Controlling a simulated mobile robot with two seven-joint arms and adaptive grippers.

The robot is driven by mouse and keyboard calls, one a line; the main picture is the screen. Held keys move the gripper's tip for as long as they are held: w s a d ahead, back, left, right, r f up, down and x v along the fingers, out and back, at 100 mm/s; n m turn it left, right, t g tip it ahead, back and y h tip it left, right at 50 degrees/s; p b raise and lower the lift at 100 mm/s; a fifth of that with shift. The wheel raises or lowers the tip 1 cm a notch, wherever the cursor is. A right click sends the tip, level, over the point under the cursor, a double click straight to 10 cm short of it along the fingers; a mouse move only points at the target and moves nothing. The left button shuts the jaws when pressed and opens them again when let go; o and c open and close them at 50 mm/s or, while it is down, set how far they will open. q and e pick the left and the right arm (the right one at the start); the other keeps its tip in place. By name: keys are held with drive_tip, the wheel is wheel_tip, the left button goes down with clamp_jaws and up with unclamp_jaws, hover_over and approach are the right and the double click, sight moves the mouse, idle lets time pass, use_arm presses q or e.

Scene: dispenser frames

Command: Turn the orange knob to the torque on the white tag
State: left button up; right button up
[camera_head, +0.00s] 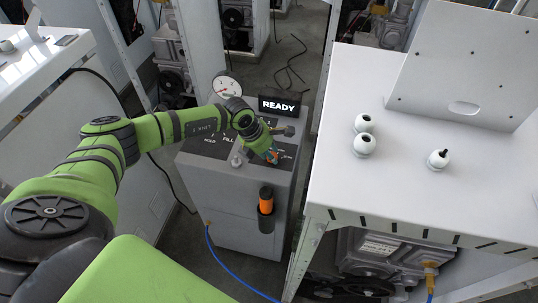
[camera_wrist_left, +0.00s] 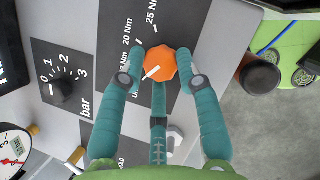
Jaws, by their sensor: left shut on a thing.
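The orange knob (camera_wrist_left: 160,62) sits on a dark panel with a torque scale in the left wrist view. Its white pointer line slants down-left, toward a part of the scale that my finger partly covers. The labels 20 Nm and 25 Nm are readable above and left of the knob; lower labels are partly hidden. My left gripper (camera_wrist_left: 162,68) has its teal fingers around the knob and is shut on it. In the head view the left gripper (camera_head: 272,156) is at the top of the grey dispenser cabinet (camera_head: 235,215). I cannot make out a white tag. My right gripper is out of view.
A READY display (camera_head: 279,105) and a round gauge (camera_head: 226,87) stand behind the arm. A black bar dial (camera_wrist_left: 61,90) is beside the torque panel. An orange-and-black tool (camera_head: 266,200) hangs on the cabinet front. A white table (camera_head: 400,195) stands at right.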

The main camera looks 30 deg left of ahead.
use_arm(q)
drive_tip(key=m+g+b, duration=0.1)
drive_tip(key=m+b, duration=0.2)
drive_tip(key=b, duration=0.2)
drive_tip(key=m+g+h+b, duration=0.1)
drive_tip(key=m+b, duration=0.3)
drive_tip(key=b, duration=0.2)
drive_tip(key=m+g+h+b, duration=0.1)
drive_tip(key=m+g+b, duration=0.1)
drive_tip(key=m+b, duration=0.2)
drive_tip(key=shift+w+f+b, duration=0.35)
drive_tip(key=shift+b, duration=0.65)
drive_tip(key=shift+r+m+g+b, duration=0.15)
drive_tip(key=shift+m+g+b, duration=0.55)
drive_tip(key=shift+m+b, duration=1.05)
drive_tip(key=shift+m, duration=0.35)
drive_tip(key=o, duration=1.1)
drive_tip(key=shift+r, duration=0.15)
drive_tip(key=shift+w+a, duration=0.15)
drive_tip(key=v, duration=1.1)
drive_tip(key=shift+r, duration=0.5)
